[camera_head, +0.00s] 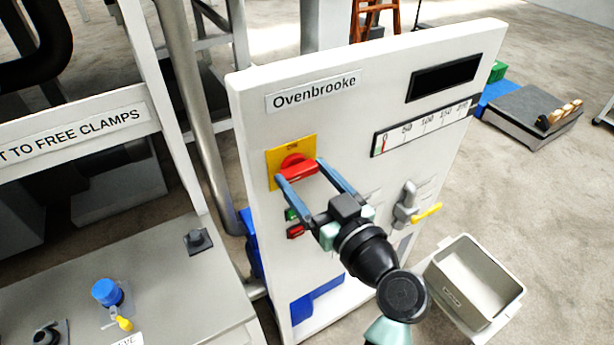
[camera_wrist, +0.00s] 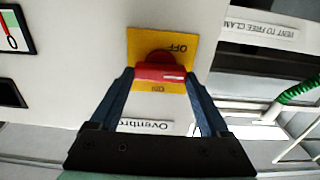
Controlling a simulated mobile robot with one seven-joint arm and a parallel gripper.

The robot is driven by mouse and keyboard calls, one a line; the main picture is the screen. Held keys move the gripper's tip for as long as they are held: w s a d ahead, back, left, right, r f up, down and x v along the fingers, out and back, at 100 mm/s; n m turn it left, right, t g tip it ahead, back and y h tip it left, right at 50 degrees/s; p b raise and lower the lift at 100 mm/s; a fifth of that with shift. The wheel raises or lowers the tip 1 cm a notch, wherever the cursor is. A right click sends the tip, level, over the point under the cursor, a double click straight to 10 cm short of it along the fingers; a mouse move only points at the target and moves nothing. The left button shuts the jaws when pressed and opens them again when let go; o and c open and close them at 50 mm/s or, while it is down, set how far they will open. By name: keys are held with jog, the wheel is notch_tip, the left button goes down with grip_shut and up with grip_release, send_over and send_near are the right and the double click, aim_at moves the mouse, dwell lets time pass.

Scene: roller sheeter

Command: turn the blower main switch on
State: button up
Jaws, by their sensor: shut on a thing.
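The blower main switch is a red rotary knob (camera_head: 297,168) on a yellow plate (camera_head: 277,156) on the white panel, below the "Ovenbrooke" label. My gripper (camera_head: 300,170) has its two blue fingers on either side of the red handle, shut on it. In the wrist view the red handle (camera_wrist: 160,73) lies crosswise between the fingertips, and the yellow plate (camera_wrist: 145,42) reads "OFF" at one end, with a second mark, seemingly "ON", at the other. The fingers hide part of the plate in the head view.
Green and red push buttons (camera_head: 294,231) sit just below the switch, close to my gripper. A grey valve with a yellow handle (camera_head: 426,211) is to the right. A grey bin (camera_head: 470,280) stands at lower right. A bench with a blue knob (camera_head: 107,291) is at left.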

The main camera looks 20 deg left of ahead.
jog(key=shift+m, duration=0.4)
jog(key=m+b, duration=0.1)
jog(key=m, duration=0.1)
jog(key=shift+d+f+m, duration=0.1)
jog(key=shift+m, duration=0.3)
jog(key=m, duration=0.5)
jog(key=shift+w+b, duration=0.1)
jog(key=shift+b, duration=0.25)
jog(key=m+p, duration=0.1)
jog(key=m, duration=0.4)
jog(key=shift+f+m+p, duration=0.1)
jog(key=shift+m+p, duration=0.95)
jog(key=shift+m, duration=1.15)
jog(key=o, duration=1.2)
jog(key=shift+d, duration=0.1)
